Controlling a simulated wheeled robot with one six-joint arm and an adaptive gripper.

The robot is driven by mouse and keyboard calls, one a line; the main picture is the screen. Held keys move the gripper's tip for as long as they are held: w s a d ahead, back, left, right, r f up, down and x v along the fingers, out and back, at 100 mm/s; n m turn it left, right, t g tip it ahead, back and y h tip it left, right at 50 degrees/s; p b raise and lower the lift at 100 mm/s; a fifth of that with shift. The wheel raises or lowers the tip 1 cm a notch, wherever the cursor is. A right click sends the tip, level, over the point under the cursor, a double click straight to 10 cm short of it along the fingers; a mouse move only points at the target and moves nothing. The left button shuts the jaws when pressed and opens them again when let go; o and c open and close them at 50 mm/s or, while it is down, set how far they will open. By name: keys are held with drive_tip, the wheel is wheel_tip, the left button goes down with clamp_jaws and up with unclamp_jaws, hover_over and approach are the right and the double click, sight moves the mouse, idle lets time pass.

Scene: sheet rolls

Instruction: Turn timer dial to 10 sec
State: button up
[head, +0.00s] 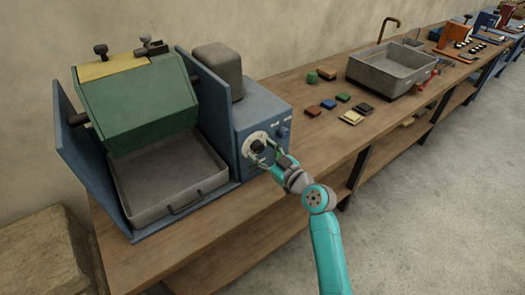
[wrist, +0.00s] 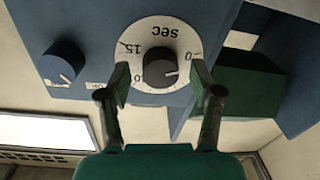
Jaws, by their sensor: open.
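The timer dial is a white round plate (wrist: 160,30) marked "sec", with a black knob (wrist: 160,67) at its centre. The wrist view shows it upside down, with 15 at left and a 0 at right. Another label at lower left is partly hidden by a finger. The knob's pale mark points right in that view. In the head view the knob (head: 257,146) sits on the blue box's front face. My gripper (wrist: 160,80) is open, with one green finger on each side of the knob, apart from it. It also shows in the head view (head: 266,156).
A second, blue knob (wrist: 62,62) is beside the dial on the blue box (head: 250,115). A green hopper (head: 135,105) over a metal tray (head: 170,180) stands at left. Small coloured blocks (head: 343,97) and a sink (head: 390,70) are farther along the bench.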

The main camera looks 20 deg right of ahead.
drive_tip(key=shift+w+a, duration=0.1)
drive_tip(key=shift+w, duration=0.05)
drive_tip(key=c, duration=1.1)
drive_tip(key=shift+c, duration=0.2)
